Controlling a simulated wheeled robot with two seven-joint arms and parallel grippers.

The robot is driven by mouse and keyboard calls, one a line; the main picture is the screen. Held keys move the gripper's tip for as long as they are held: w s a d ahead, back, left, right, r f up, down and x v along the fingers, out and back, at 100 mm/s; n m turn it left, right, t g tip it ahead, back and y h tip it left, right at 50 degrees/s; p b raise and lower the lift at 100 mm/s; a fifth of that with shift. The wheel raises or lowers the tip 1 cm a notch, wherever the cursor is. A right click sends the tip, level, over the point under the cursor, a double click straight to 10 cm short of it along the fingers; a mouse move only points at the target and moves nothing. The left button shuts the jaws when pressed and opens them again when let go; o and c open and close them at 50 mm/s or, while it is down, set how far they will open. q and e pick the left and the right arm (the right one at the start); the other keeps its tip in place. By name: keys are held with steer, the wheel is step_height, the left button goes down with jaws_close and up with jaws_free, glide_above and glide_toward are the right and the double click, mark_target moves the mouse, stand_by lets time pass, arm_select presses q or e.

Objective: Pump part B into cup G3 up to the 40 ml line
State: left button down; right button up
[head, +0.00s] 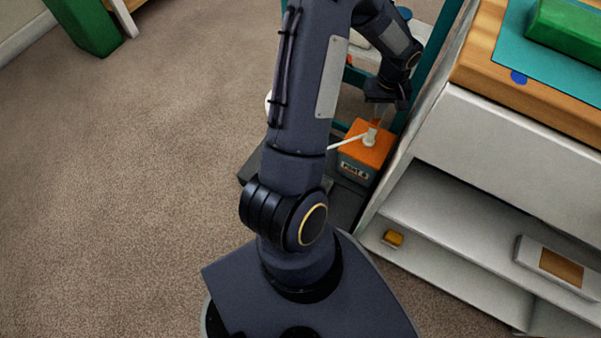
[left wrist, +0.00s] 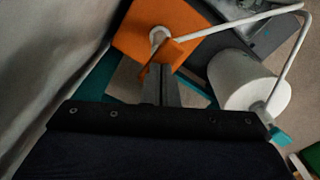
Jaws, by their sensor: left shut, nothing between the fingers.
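The part B container (head: 358,166) is a box with an orange top and a grey label reading PART B. It stands low beside the white shelf unit. Its white pump collar (head: 369,138) and long thin white spout show; the orange top (left wrist: 135,42) and spout (left wrist: 235,22) also fill the upper left wrist view. My left gripper (head: 380,104) is just above the pump, shut and empty. In the left wrist view its fingertips (left wrist: 160,70) are at the orange-brown pump head (left wrist: 166,52); I cannot tell whether they touch. I cannot identify cup G3. My right gripper is not in view.
Open carpet (head: 130,190) lies to the left.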

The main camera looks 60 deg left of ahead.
arm_select(q)
steer(key=shift+f, duration=0.1)
steer(key=shift+f+b, duration=1.1)
steer(key=shift+f, duration=0.3)
steer(key=shift+r+p, duration=1.3)
steer(key=shift+r, duration=0.35)
steer(key=shift+f+b, duration=0.55)
steer(key=shift+f, duration=0.2)
steer(key=shift+r+p, duration=0.65)
steer(key=shift+r, duration=0.15)
step_height(320, 180, up, 6)
steer(key=p, duration=0.4)
steer(key=shift+r+p, duration=0.1)
steer(key=shift+p, duration=0.3)
